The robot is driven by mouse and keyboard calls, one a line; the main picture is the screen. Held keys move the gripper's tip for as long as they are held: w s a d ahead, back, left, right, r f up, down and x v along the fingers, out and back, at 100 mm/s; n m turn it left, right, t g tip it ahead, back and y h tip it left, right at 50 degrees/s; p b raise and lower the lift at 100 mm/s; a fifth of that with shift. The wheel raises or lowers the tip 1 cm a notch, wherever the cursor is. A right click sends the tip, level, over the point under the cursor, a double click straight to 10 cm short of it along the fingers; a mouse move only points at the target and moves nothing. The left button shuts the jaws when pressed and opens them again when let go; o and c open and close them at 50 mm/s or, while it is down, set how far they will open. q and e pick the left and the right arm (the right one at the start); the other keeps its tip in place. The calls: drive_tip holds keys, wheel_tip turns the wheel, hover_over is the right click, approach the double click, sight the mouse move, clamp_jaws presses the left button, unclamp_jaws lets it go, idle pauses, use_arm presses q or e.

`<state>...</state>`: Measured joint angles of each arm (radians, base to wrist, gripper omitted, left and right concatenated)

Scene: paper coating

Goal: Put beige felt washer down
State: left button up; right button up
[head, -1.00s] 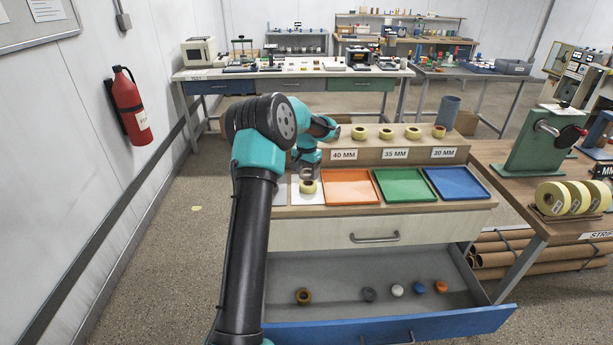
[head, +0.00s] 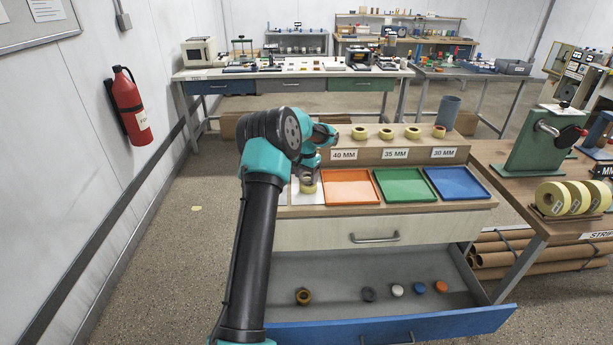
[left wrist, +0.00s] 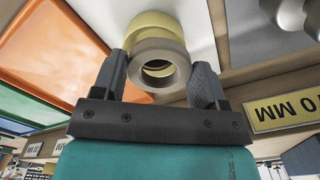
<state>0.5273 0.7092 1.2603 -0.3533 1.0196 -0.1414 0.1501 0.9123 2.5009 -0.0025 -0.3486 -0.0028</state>
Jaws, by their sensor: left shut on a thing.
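My left gripper (left wrist: 162,85) is shut on a beige-grey ring, the felt washer (left wrist: 176,59), which sits between its two fingers in the left wrist view. A pale yellow roll (left wrist: 150,25) stands directly beyond the washer, on a white pad (left wrist: 195,25). The washer overlaps the roll in the picture; I cannot tell whether they touch. In the head view, my left gripper (head: 308,172) is over the yellow roll (head: 308,188), left of the orange tray (head: 350,198). My right gripper is not in view.
Green (head: 404,187) and blue (head: 458,184) trays lie right of the orange one. Several yellow rolls stand on the raised shelf behind. Below, an open drawer (head: 400,324) holds a brown ring (head: 303,296) and several small coloured pieces.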

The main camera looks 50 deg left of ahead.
use_arm(q)
drive_tip(key=shift+f, duration=0.55)
drive_tip(key=o, duration=0.9)
drive_tip(key=shift+r, duration=0.15)
wheel_tip(320, 180, up, 13)
idle(0.6)
